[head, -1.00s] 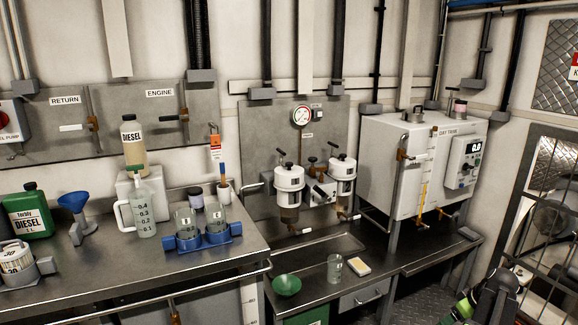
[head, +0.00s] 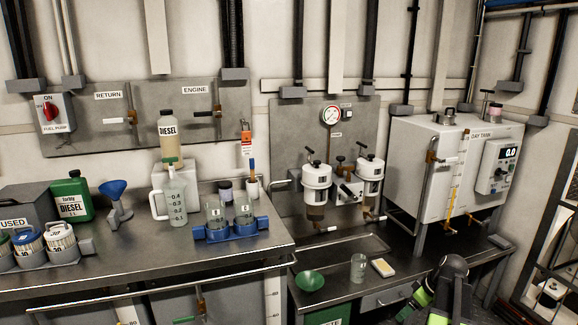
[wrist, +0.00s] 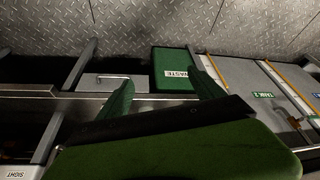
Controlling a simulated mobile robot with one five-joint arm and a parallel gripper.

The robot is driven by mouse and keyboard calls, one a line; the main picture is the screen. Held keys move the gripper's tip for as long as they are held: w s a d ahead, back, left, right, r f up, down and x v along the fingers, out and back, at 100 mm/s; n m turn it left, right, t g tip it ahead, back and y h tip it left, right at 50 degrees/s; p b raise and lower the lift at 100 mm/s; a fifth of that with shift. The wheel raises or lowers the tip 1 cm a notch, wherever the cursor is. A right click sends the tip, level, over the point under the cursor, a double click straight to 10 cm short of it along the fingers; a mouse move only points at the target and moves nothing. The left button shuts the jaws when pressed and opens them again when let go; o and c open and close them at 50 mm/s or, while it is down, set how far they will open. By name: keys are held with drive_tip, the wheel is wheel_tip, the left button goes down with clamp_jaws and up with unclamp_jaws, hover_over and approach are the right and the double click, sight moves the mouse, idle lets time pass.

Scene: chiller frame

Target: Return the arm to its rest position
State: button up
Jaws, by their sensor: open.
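My arm (head: 446,284), black with bright green parts, shows at the lower right of the head view, in front of the bench on the right. In the wrist view my gripper (wrist: 162,92) has its two green fingers spread apart with nothing between them. The wrist camera looks down past a bench edge to a green bin marked WASTE (wrist: 176,74) and the patterned metal floor (wrist: 190,25). I cannot make out the fingertips in the head view.
The lower bench holds a green bowl (head: 310,281), a glass beaker (head: 358,267) and a yellow-white pad (head: 383,267). The left bench holds a jug (head: 174,193), a blue holder with two beakers (head: 231,231) and a blue funnel (head: 116,196). A white day tank (head: 432,165) stands right.

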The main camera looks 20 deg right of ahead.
drive_tip(key=w+a+f+n+g, duration=0.15)
drive_tip(key=w+a, duration=0.35)
drive_tip(key=a, duration=1.3)
drive_tip(key=w+a+n+g, duration=0.1)
drive_tip(key=w+a+n, duration=0.3)
drive_tip(key=a, duration=1.3)
drive_tip(key=s+a+m+g, duration=0.1)
drive_tip(key=s+a+m, duration=0.2)
drive_tip(key=a, duration=0.8)
drive_tip(key=s+d+r+m+p, duration=0.1)
drive_tip(key=r+m+p, duration=0.2)
drive_tip(key=r+p, duration=0.9)
drive_tip(key=s+r+m+h+p, duration=0.1)
drive_tip(key=s+r+m+p, duration=0.1)
drive_tip(key=r+p, duration=1.1)
drive_tip(key=shift+d+r+m+g+p, duration=0.2)
drive_tip(key=shift+d+m+g+p, duration=0.2)
drive_tip(key=shift+m, duration=0.25)
